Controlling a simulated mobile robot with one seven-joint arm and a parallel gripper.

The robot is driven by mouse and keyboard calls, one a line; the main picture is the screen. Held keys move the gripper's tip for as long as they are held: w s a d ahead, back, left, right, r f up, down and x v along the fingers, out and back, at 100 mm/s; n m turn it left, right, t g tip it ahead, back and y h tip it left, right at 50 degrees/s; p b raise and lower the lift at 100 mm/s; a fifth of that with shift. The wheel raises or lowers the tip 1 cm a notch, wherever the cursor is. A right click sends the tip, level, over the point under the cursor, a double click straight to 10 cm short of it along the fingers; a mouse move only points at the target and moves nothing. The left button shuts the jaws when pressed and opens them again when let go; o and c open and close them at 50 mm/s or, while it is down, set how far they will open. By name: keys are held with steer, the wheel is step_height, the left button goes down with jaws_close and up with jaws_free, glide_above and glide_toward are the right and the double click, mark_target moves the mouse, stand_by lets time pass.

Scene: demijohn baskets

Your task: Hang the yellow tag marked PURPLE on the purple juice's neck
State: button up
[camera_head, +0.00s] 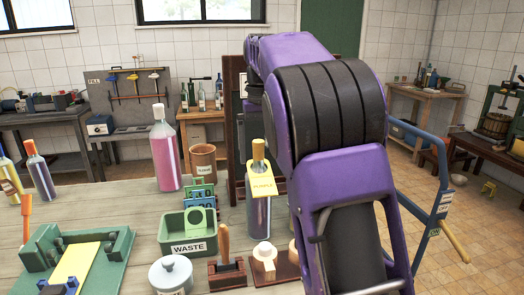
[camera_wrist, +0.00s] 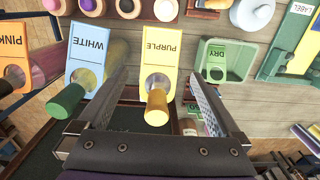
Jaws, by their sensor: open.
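The yellow tag marked PURPLE (camera_head: 262,187) hangs on the neck of an upright bottle of dark purple juice (camera_head: 258,222), with the bottle's yellow stopper (camera_head: 258,149) above it. In the wrist view the tag (camera_wrist: 159,35) has its hole around the neck, and the yellow stopper (camera_wrist: 157,106) points toward the camera. My gripper (camera_wrist: 158,85) is open, one finger on each side of the stopper, apart from it and holding nothing.
In the wrist view, bottles wearing a WHITE tag (camera_wrist: 90,42) and a PINK tag (camera_wrist: 15,50) stand to the left. A green WASTE bin (camera_head: 187,236), a pink bottle (camera_head: 165,150) and a brown pot (camera_head: 202,160) share the table. A green fixture (camera_head: 40,254) sits at front left.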

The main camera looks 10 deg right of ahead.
steer(key=shift+r, duration=0.1)
step_height(320, 180, up, 12)
steer(key=p, duration=0.4)
steer(key=shift+p, duration=0.4)
